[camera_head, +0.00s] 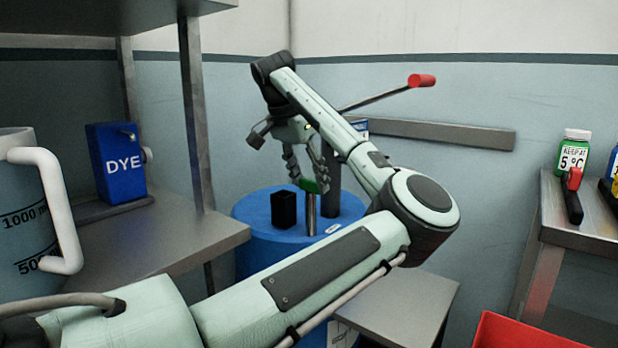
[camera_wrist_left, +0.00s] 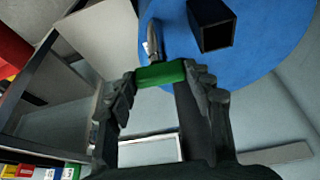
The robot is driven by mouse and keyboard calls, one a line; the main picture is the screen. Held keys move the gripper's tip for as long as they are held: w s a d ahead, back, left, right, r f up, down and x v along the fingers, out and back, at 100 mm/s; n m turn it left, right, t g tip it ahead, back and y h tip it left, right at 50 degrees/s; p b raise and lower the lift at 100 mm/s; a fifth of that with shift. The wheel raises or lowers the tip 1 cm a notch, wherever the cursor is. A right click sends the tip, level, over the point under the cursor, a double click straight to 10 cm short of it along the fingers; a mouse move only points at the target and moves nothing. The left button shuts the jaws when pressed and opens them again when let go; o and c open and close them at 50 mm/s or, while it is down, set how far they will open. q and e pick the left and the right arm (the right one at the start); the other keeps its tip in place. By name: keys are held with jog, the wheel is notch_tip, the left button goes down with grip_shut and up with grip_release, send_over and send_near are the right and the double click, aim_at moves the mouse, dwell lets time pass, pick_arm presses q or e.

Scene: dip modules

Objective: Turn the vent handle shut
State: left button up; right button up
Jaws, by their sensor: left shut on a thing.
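The green vent handle (camera_head: 311,187) is a short bar at the top of an upright metal stem (camera_head: 311,213) on the blue drum (camera_head: 250,214). My left gripper (camera_head: 309,182) reaches down from above and is shut on the handle. In the left wrist view the green handle (camera_wrist_left: 160,74) lies crosswise between the two dark fingers, one at each end. The metal stem (camera_wrist_left: 153,40) shows beyond it. My right gripper is in neither view.
A black square tube (camera_head: 284,209) stands on the drum beside the stem. A rod with a red grip (camera_head: 421,81) rises behind my arm. A shelf at left holds a blue DYE box (camera_head: 116,163) and a large jug (camera_head: 22,225). A red bin (camera_head: 520,335) is at lower right.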

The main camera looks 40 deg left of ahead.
pick_arm(q)
jog(key=shift+r+m+h, duration=0.1)
jog(key=shift+m+h, duration=0.2)
jog(key=shift+m, duration=0.5)
jog(key=shift+a+m+h+p, duration=0.1)
jog(key=shift+m+h+p, duration=0.25)
jog(key=shift+m, duration=0.55)
jog(key=m+h+p, duration=0.1)
jog(key=m, duration=0.1)
jog(key=shift+w+r+m+g, duration=0.1)
jog(key=shift+m+g, duration=0.2)
jog(key=m+g+h+p, duration=0.1)
jog(key=m+p, duration=0.1)
jog(key=m, duration=0.1)
jog(key=m+g+h+p, duration=0.1)
jog(key=m+p, duration=0.1)
jog(key=m, duration=0.2)
jog(key=shift+w+a+m, duration=0.15)
jog(key=shift+a+m, duration=0.05)
jog(key=shift+m, duration=0.1)
jog(key=shift+f+m+g+p, duration=0.2)
jog(key=shift+m+g+p, duration=0.3)
jog(key=shift+m, duration=0.5)
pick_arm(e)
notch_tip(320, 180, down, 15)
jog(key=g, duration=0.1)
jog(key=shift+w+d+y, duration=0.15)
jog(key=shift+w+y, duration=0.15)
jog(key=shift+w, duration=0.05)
